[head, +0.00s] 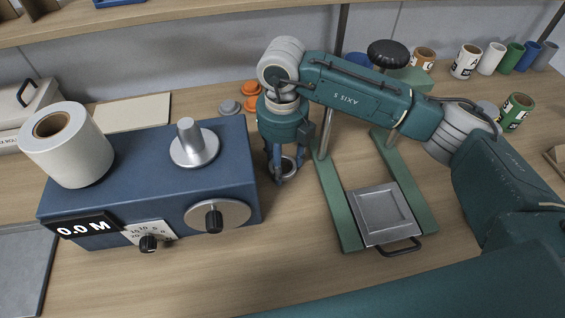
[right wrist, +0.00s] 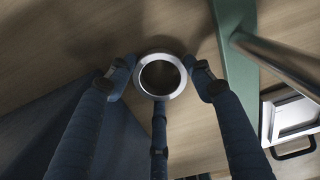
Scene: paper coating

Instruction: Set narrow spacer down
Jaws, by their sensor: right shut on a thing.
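The narrow spacer (head: 289,165) is a short silver metal ring. It is between the fingers of my right gripper (head: 281,174), just right of the blue machine, over bare wood. In the right wrist view the ring (right wrist: 160,92) shows end-on with a dark open middle. The fingertips of the right gripper (right wrist: 160,72) are closed around it from the left, the right and below. I cannot tell whether the ring touches the table. My left gripper is not in view.
The blue machine (head: 150,190) carries a white roll (head: 68,150) and a metal spindle (head: 193,142). A green press frame (head: 331,210) with a grey tray (head: 380,213) stands close on the right. Orange and grey caps (head: 250,87) lie behind. Front wood is clear.

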